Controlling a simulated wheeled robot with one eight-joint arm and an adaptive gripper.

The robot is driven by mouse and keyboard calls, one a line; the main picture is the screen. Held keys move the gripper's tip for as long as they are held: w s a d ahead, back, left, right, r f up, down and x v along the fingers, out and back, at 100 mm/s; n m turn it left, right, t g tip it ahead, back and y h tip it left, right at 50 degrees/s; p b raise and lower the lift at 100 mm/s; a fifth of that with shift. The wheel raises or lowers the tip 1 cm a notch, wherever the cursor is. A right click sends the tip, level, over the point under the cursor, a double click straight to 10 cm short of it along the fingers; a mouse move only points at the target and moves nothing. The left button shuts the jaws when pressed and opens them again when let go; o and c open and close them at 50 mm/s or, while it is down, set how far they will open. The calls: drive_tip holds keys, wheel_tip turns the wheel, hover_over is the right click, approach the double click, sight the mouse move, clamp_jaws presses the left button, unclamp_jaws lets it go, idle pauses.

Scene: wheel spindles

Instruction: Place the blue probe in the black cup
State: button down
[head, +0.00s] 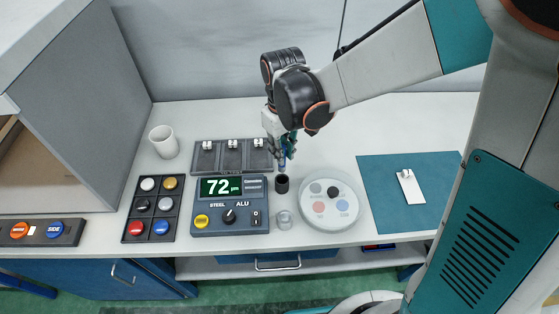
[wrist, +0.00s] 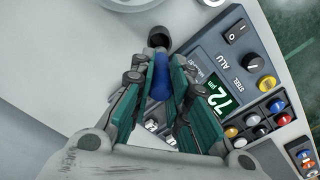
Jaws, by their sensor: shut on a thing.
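My gripper (head: 283,155) is shut on the blue probe (head: 282,165) and holds it pointing down over the black cup (head: 282,185). In the wrist view, the blue probe (wrist: 160,82) sits between the teal-sided fingers of my gripper (wrist: 161,85). The black cup (wrist: 159,37) shows just past the probe's end there. The probe's lower end is at or just above the cup's mouth; I cannot tell whether it is inside. The cup stands upright on the table, right of the display console.
The console (head: 229,218) reading 72 stands left of the cup. A clear small cup (head: 285,220) and a round dish of coloured discs (head: 329,201) are close by. A dark tray (head: 232,144) lies behind. A teal mat (head: 382,215) is at right, a white mug (head: 163,142) at left.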

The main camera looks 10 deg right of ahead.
sight(282, 171)
drive_tip(key=shift+f+b, duration=2.8)
drive_tip(key=shift+f, duration=1.95)
drive_tip(key=shift+f, duration=0.2)
drive_tip(key=c, duration=1.5)
unclamp_jaws()
drive_tip(key=shift+c, duration=0.2)
drive_tip(key=shift+r, duration=0.15)
wheel_tip(282, 171, up, 12)
drive_tip(key=p, duration=0.8)
